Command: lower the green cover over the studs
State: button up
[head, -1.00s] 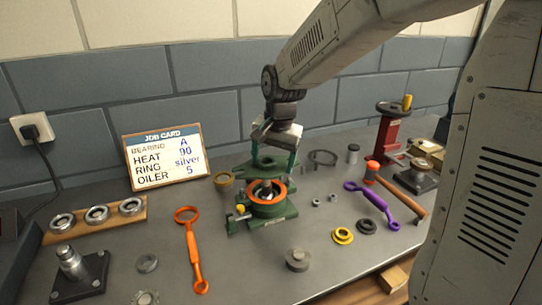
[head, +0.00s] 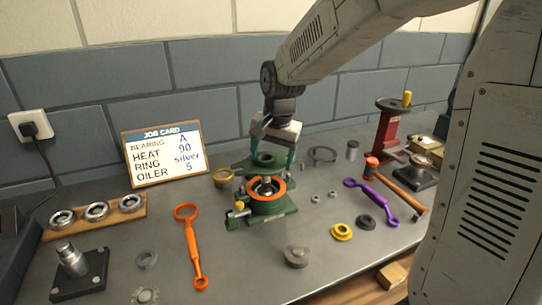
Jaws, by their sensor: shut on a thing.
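The green cover (head: 262,160) hangs under my gripper (head: 272,150), whose fingers are shut on it. The cover is just above the green lower casing (head: 264,210), which stands on the bench and holds an orange ring (head: 265,191) with a metal shaft part inside it. The studs are too small and too covered to make out clearly. A narrow gap seems to show between cover and casing; whether they touch anywhere, I cannot tell.
An orange wrench (head: 190,245) lies left of the casing. Bearings (head: 96,211) sit on a wooden rack at the left. A yellow ring (head: 341,232), a purple wrench (head: 371,198), a hammer (head: 397,190) and a red press (head: 387,135) are at the right. A job card (head: 162,154) stands behind.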

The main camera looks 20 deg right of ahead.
jog(key=shift+f, duration=0.1)
dwell(0.3)
jog(key=shift+f, duration=3.2)
jog(key=shift+f, duration=0.15)
jog(key=o, duration=1.6)
jog(key=shift+r, duration=5.2)
